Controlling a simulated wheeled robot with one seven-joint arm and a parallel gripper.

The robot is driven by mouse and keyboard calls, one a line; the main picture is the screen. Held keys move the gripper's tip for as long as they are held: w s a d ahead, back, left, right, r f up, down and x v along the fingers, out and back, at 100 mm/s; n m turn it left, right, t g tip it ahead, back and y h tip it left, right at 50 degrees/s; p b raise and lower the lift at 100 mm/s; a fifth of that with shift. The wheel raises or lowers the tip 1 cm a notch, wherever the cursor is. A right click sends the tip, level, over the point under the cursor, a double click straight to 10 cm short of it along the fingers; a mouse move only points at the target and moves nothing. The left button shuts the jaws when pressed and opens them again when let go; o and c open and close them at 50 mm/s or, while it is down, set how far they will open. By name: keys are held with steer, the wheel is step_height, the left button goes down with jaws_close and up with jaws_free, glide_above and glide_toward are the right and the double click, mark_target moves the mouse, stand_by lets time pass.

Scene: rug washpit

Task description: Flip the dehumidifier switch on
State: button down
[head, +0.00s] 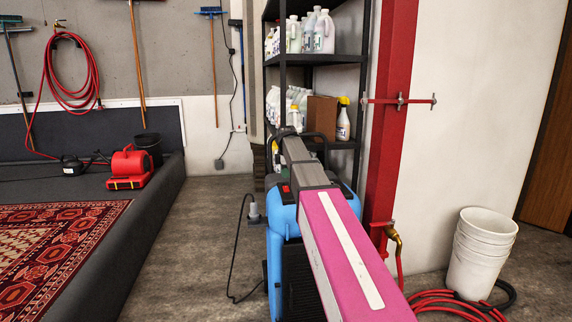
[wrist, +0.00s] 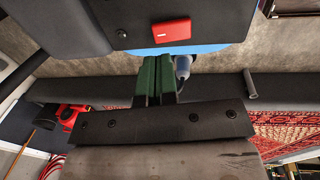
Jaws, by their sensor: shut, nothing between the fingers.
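The dehumidifier (head: 283,222) is a blue machine with a dark top, standing on the floor behind my pink arm in the head view. In the wrist view its red rocker switch (wrist: 172,31) lies on a dark panel, above a strip of the blue body (wrist: 205,48). I cannot tell which way the rocker is tilted. My gripper (wrist: 158,62) is shut and empty, its green fingers side by side. The fingertips show just below the switch in the picture, apart from it. In the head view my arm hides part of the machine, and the fingertips cannot be made out.
A black shelf (head: 322,59) with bottles stands behind the dehumidifier, beside a red post (head: 390,120). White buckets (head: 481,252) and a red hose (head: 445,300) are at right. A dark-edged pit with a patterned rug (head: 50,250) is at left.

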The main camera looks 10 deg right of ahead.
mark_target(286, 188)
steer(key=shift+w+f, duration=0.2)
steer(key=shift+f, duration=1.05)
steer(key=shift+w+f, duration=0.15)
steer(key=shift+f, duration=1.05)
steer(key=shift+w+f, duration=0.1)
steer(key=shift+f, duration=0.15)
steer(key=shift+s+r, duration=0.25)
steer(key=shift+s, duration=0.6)
steer(key=shift+r, duration=0.1)
